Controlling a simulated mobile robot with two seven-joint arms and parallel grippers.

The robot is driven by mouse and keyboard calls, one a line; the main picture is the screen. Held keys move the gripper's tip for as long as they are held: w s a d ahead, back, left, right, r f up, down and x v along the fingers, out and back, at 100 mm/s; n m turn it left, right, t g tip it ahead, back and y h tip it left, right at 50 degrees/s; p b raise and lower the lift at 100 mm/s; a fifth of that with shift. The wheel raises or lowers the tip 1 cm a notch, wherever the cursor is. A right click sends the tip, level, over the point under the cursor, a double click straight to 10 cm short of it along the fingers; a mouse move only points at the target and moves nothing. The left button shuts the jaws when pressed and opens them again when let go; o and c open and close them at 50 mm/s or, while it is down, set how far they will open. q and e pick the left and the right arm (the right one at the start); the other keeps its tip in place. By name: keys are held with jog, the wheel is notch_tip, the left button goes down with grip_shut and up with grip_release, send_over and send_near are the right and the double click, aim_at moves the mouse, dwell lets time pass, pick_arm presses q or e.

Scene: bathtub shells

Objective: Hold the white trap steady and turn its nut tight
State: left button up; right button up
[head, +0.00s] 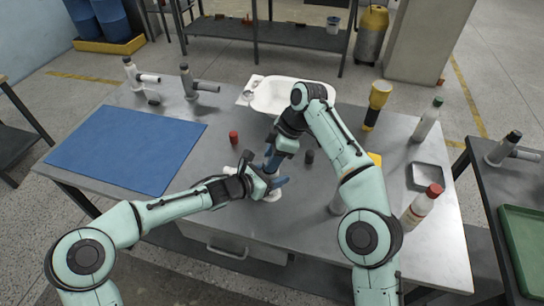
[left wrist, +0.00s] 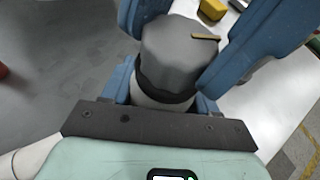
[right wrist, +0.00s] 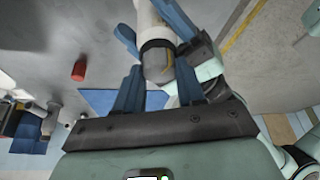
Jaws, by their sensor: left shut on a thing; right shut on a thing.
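The white trap (right wrist: 150,17) stands on the metal table, its white base (head: 272,195) showing under the grippers in the head view. Its grey faceted nut (left wrist: 180,52), with a black ring below and an orange mark on top, shows in the left wrist view and also in the right wrist view (right wrist: 157,66). My left gripper (head: 268,181) is shut on the white trap body from the left, below the nut. My right gripper (head: 277,160) comes from above, its blue fingers shut on the nut. The grippers mostly hide the trap and nut in the head view.
A red cylinder (head: 233,137) and a dark small cylinder (head: 309,157) stand close by. A blue mat (head: 128,148) lies at left, a white tub shell (head: 283,95) behind. Bottles, including a red-capped one (head: 421,207), and a metal tray (head: 428,177) are at right.

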jog(key=o, duration=1.1)
jog(key=shift+c, duration=0.2)
jog(key=shift+r, duration=0.1)
jog(key=shift+d+r, duration=0.25)
jog(key=shift+r, duration=0.35)
jog(key=d, duration=1.2)
jog(key=shift+w+f, duration=0.1)
pick_arm(q)
jog(key=o, duration=1.2)
